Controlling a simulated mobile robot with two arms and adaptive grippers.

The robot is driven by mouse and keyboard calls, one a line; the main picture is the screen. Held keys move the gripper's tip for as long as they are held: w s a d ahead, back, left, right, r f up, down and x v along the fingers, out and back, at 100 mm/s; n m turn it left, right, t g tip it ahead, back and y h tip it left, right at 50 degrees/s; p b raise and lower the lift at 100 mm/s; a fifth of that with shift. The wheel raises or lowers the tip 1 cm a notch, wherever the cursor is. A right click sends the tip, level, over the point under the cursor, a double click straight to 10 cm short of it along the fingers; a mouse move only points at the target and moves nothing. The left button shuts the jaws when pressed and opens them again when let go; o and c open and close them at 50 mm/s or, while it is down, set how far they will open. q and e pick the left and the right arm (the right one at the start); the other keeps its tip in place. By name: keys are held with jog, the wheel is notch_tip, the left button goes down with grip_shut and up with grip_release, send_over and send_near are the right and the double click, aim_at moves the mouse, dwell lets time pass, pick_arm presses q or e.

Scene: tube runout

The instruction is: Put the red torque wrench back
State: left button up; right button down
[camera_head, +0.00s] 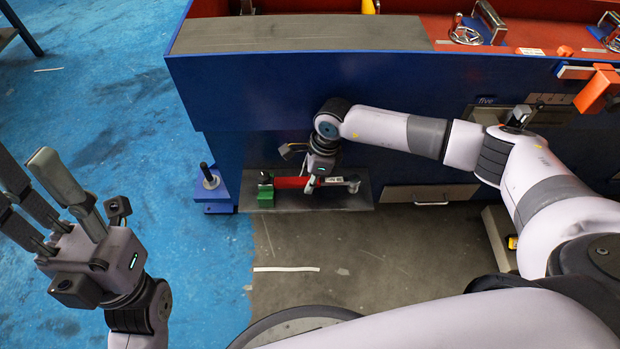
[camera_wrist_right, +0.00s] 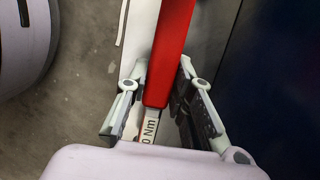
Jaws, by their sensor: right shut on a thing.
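The red torque wrench (camera_head: 291,183) lies level across a grey shelf (camera_head: 340,201) low on the blue bench, its red handle to the left and its metal end to the right. My right gripper (camera_head: 311,186) is shut on it from above, just beside the red handle. In the right wrist view, the fingers (camera_wrist_right: 165,84) flank the metal part marked "0 Nm", and the red handle (camera_wrist_right: 172,45) runs up between them. I cannot tell whether the wrench touches the shelf. My left gripper (camera_head: 50,190) is open and empty at the far left, fingers spread.
A green block (camera_head: 265,190) stands on the shelf at the handle's left end. A blue foot with a bolt (camera_head: 210,180) is left of the shelf. The blue bench (camera_head: 250,95) rises behind, with an orange clamp (camera_head: 597,88) at right. The floor in front is mostly clear.

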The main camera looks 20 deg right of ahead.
jog(key=shift+d+b+x, duration=0.2)
jog(key=shift+b+x, duration=0.6)
jog(key=shift+x, duration=0.25)
jog(key=c, duration=1.6)
grip_release()
jog(key=shift+r, duration=0.1)
jog(key=shift+o, duration=1.4)
jog(key=shift+o, duration=0.2)
jog(key=shift+s, duration=0.1)
jog(key=o, duration=0.4)
jog(key=shift+o, duration=0.2)
